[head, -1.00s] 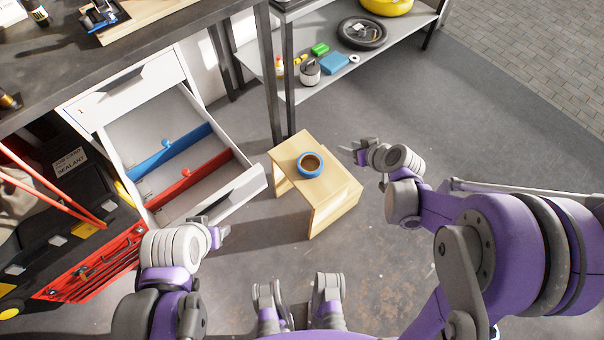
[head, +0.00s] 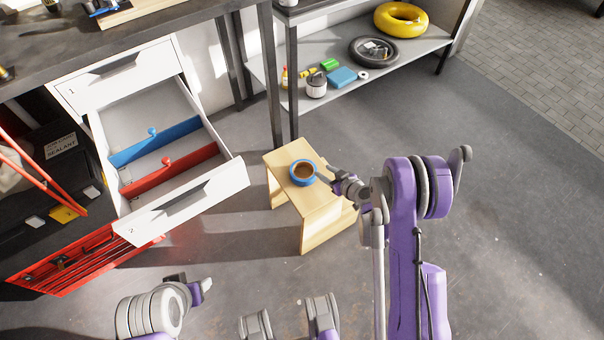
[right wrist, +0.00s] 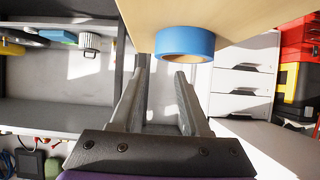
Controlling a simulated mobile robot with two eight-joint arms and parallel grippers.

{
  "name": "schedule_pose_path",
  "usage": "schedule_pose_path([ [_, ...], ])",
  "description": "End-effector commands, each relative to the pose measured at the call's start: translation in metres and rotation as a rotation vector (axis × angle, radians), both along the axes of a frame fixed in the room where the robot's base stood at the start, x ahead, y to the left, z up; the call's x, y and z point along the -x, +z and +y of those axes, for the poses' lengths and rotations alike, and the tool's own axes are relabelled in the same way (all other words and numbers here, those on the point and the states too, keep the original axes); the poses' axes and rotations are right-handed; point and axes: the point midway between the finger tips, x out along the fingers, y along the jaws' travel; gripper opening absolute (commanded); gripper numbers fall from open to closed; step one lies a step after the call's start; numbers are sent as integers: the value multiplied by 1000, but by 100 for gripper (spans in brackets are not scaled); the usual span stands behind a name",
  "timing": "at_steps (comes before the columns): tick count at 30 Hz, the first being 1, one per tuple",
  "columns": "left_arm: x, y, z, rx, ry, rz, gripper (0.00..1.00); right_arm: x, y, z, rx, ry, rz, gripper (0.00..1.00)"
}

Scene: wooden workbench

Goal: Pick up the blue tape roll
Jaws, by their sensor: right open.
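The blue tape roll (head: 303,173) lies flat on top of a small light wooden stool (head: 281,158), its brown core facing up. My right gripper (head: 322,174) is at the roll's right side, close to its rim. In the right wrist view the roll (right wrist: 184,42) sits just beyond the two open fingers (right wrist: 161,68), nearer the right finger. Nothing is between the fingers. Whether a fingertip touches the roll I cannot tell. My left gripper (head: 198,287) is low at the left, away from the stool, and its jaw is not clear.
An open white drawer (head: 190,200) with blue and red dividers stands left of the stool. A grey shelf (head: 405,52) with a yellow ring (head: 400,18) and small items is behind. Floor at right is clear.

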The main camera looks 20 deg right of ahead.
Motion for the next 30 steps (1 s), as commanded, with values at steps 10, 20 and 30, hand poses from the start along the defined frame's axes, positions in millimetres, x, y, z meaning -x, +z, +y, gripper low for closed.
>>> schedule_pose_path([
  [10, -1, -10, 0, 0, 0, 3, 56, -30, -21, 10, 0, 1, 1, 46],
  [20, -2, -19, 0, 0, 0, 6, 56, -61, -40, 20, 0, 0, 1, 46],
  [30, -2, -19, 0, 0, 0, 6, 56, -60, -39, 20, 0, 0, 1, 14],
])
